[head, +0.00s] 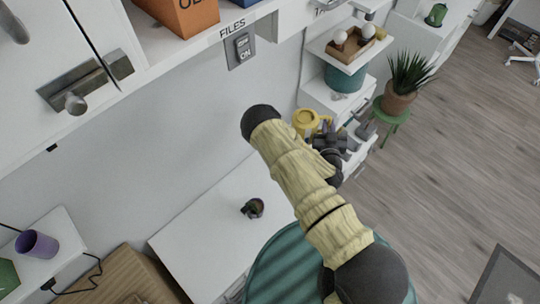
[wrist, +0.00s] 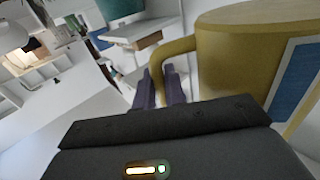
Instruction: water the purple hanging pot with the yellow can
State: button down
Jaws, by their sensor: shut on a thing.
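The yellow can (head: 305,121) is beyond my arm, beside the white shelves, partly hidden by my gripper (head: 326,130). In the wrist view the can (wrist: 235,52) fills the upper right, with a blue panel on its side. Its handle (wrist: 168,50) runs down between the fingers of my gripper (wrist: 163,86), which is shut on it. The can's spout is not clear in either view. A purple cup-shaped pot (head: 37,244) is at the far left on a small white surface; I cannot tell if it is the hanging pot.
A white desk (head: 205,235) holds a small dark object (head: 252,208). White shelves (head: 338,97) carry a wooden tray with white round things. A plant in a brown pot (head: 398,97) is on a green stool. Open floor (head: 440,140) lies at right.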

jog(key=w+a+f+n+y+b, duration=0.1)
jog(key=a+f+b, duration=0.2)
jog(key=f+b, duration=0.55)
jog(key=w+a+f+n+y+b, duration=0.1)
jog(key=w+a+f+y+b, duration=0.3)
jog(key=f, duration=0.7)
jog(key=w+a+f+n+g+y+b, duration=0.2)
jog(key=a+f+n+g+y+b, duration=0.3)
jog(key=b, duration=1.7)
jog(key=w+a+f+n+g+y+b, duration=0.2)
jog(key=a+f+n+g+y+b, duration=0.4)
jog(key=b, duration=1.7)
jog(key=a+f, duration=0.3)
jog(key=f, duration=0.4)
jog(key=shift+f+n+y, duration=0.2)
jog(key=shift+n+y, duration=0.1)
jog(key=shift+r+p, duration=0.35)
jog(key=shift+p, duration=0.2)
jog(key=shift+d, duration=0.1)
